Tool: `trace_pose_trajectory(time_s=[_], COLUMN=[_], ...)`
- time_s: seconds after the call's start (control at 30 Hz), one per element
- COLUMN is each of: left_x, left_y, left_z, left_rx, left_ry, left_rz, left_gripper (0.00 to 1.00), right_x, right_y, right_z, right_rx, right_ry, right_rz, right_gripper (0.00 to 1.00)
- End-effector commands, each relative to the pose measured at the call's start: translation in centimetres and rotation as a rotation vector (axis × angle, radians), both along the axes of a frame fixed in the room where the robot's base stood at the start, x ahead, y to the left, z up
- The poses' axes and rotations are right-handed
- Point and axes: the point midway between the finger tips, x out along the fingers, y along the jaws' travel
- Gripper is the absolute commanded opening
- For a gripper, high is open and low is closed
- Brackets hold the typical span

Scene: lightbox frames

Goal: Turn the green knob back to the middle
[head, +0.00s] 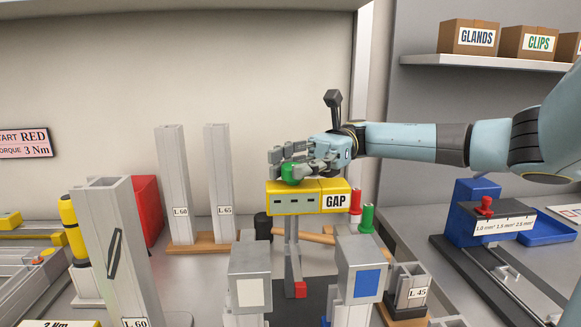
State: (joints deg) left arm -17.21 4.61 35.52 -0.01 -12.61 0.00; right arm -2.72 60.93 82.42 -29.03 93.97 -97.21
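The green knob (290,174) sits on top of a yellow box (296,198) labelled GAP, at the middle of the head view. My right gripper (287,160) comes in from the right with its fingers at the knob. The fingers cover the knob's top and right side, so its pointing direction is hidden. I cannot tell whether the fingers grip it or only rest around it. My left gripper is out of view.
Grey upright profiles labelled L 60 (173,180) and L 65 (220,180) stand behind left. Two profile ends (250,275) (361,268) rise in front. A blue device with a red lever (486,206) stands right. A shelf (480,61) with boxes hangs above right.

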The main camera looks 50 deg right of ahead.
Motion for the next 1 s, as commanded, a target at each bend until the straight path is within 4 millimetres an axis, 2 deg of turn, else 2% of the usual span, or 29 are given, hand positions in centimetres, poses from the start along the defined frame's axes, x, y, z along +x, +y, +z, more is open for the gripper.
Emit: trace_pose_trajectory(time_s=[0.03, 0.13, 0.47, 0.8, 1.0], left_x=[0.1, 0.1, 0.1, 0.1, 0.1], left_y=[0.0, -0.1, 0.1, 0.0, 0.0], left_z=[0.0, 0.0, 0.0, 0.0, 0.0], left_rx=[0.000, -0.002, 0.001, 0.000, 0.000], left_ry=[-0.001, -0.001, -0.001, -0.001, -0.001], left_rz=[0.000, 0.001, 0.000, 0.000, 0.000], left_gripper=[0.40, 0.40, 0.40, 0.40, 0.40], right_x=[0.0, 0.0, -0.1, -0.2, -0.4], right_y=[0.0, 0.1, -0.3, -5.9, -7.4], right_z=[-0.1, -0.1, -0.2, -0.1, -0.1], right_rx=[0.000, 0.001, 0.001, 0.001, 0.002], right_ry=[0.000, 0.000, 0.001, -0.002, 0.000], right_rz=[0.000, 0.001, 0.001, -0.003, 0.000], right_gripper=[0.43, 0.56, 0.56, 0.56, 0.56])
